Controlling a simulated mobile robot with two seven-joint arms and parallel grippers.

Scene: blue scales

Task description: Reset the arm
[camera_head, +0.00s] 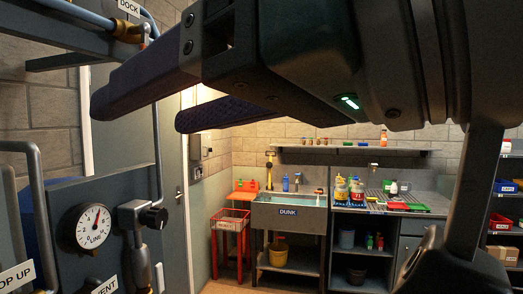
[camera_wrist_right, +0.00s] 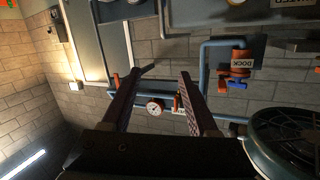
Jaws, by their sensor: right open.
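My right gripper (camera_head: 142,112) fills the top of the head view, its two dark fingers reaching left across the picture. In the right wrist view the fingers of my right gripper (camera_wrist_right: 158,76) stand apart with nothing between them. It is open and empty, in the air in front of the wall panel. My left gripper is in neither view.
At the left stands a panel (camera_head: 66,190) with a LINE gauge (camera_head: 92,228), a black knob (camera_head: 153,217) and pipes. A DOCK label (camera_wrist_right: 240,58) hangs by a blue pipe. Farther back are a DUNK sink (camera_head: 288,215), a red stand (camera_head: 231,222) and a shelf (camera_head: 350,150).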

